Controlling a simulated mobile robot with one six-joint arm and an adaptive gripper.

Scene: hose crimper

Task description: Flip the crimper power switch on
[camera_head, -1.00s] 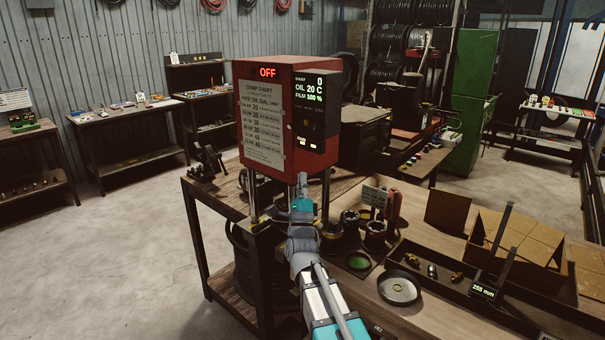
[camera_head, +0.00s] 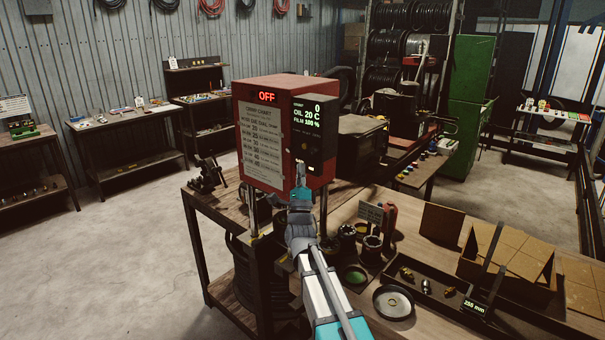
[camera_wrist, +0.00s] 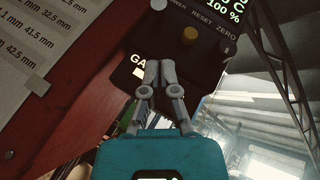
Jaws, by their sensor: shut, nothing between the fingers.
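The red crimper (camera_head: 258,134) stands on the bench with a red "OFF" on its display (camera_head: 266,97). Its black control panel (camera_head: 313,143) is on the right-hand face. In the wrist view the panel (camera_wrist: 207,62) carries the labels POWER, RESET and ZERO. A pale round control (camera_wrist: 158,4) sits by POWER at the top edge, and a yellowish knob (camera_wrist: 190,38) lies nearer RESET. I cannot tell which one is the power switch. My gripper (camera_wrist: 160,68) is shut and empty, its tips over the panel's lower part; contact cannot be told. It also shows in the head view (camera_head: 301,167).
A crimp chart (camera_head: 263,138) covers the front face. Dies (camera_head: 372,248), a round dish (camera_head: 393,302) and a tray with fittings (camera_head: 425,287) lie on the bench to the right. A dark boxy machine (camera_head: 357,148) stands behind the crimper.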

